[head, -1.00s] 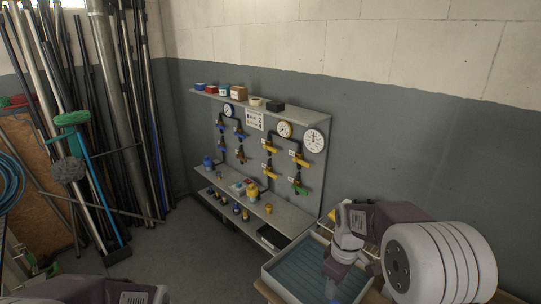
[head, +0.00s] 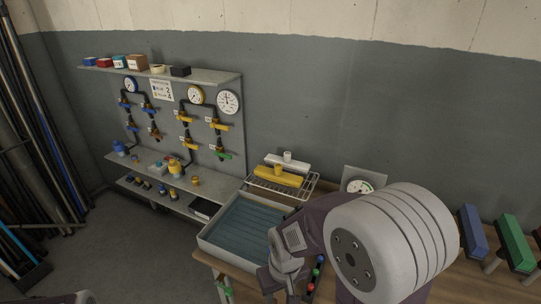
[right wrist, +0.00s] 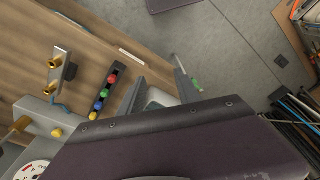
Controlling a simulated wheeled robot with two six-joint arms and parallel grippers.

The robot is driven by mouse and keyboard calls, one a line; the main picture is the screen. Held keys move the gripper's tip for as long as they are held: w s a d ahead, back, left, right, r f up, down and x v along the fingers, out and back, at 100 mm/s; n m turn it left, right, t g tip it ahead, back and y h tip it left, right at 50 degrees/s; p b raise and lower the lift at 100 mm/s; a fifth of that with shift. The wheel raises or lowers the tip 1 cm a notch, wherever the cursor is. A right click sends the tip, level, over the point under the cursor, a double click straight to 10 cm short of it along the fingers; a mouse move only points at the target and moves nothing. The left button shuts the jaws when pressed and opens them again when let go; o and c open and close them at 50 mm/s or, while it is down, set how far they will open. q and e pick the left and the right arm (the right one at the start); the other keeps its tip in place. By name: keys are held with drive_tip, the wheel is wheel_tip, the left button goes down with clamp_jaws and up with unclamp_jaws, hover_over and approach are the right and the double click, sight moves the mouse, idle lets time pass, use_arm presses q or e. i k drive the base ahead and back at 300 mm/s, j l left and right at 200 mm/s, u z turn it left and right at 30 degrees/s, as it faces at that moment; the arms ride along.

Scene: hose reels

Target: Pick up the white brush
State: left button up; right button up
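The white brush (head: 287,160) lies at the back of a wire rack (head: 314,184) by the wall, behind a yellow brush (head: 280,177). Its white block and short upright knob show in the head view. My right gripper (head: 288,284) is low at the bottom of the head view, over the table, in front of the rack and well apart from the white brush. I do not see the left gripper; only a bit of my left arm shows at the bottom left.
A grey tray with a blue-green ribbed floor (head: 206,237) stands left of the rack on the wooden table (head: 462,278). A dial gauge (head: 360,186) stands right of the rack. Blue and green blocks (head: 515,244) are at the far right. A valve panel (head: 170,125) is at the left.

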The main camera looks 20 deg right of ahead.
sight(290, 166)
drive_tip(key=i+j+z, duration=0.45)
drive_tip(key=i+j, duration=0.2)
drive_tip(key=i+j+z, duration=0.45)
drive_tip(key=j, duration=0.4)
drive_tip(key=i+j+z, duration=0.2)
drive_tip(key=j, duration=0.3)
drive_tip(key=i, duration=0.05)
